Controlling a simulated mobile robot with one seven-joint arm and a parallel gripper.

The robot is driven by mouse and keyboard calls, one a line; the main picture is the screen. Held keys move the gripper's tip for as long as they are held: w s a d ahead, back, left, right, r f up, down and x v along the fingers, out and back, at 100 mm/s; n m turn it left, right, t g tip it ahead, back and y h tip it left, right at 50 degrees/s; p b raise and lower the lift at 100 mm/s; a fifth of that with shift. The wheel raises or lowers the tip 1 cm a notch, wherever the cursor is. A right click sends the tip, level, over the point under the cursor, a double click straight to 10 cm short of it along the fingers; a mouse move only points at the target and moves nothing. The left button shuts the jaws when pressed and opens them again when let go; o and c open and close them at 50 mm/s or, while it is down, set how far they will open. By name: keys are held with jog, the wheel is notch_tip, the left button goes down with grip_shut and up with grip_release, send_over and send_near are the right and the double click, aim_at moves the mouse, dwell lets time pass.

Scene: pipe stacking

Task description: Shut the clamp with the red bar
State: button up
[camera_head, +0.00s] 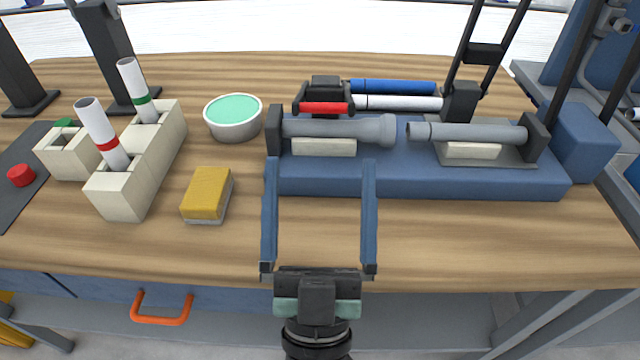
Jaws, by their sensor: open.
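The red bar (324,108) lies level on the front of a low black clamp (325,84), at the left end of the blue fixture (440,182). The bar is just behind a grey pipe (340,130) with a flared right end, which rests on a pale block. I cannot tell whether this clamp is fully down on the pipe. My gripper (320,162) is open and empty. Its two long blue fingers point away from me, with their tips at the front edge of the fixture, in front of the pipe and clamp.
A second grey pipe (475,133) lies to the right, near a black clamp (460,100) with tall upright arms. Blue (393,87) and white (400,103) tubes lie behind. A yellow sponge (207,194), a green-topped bowl (233,117) and a cream tube holder (128,192) stand left.

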jog(key=shift+s, duration=0.4)
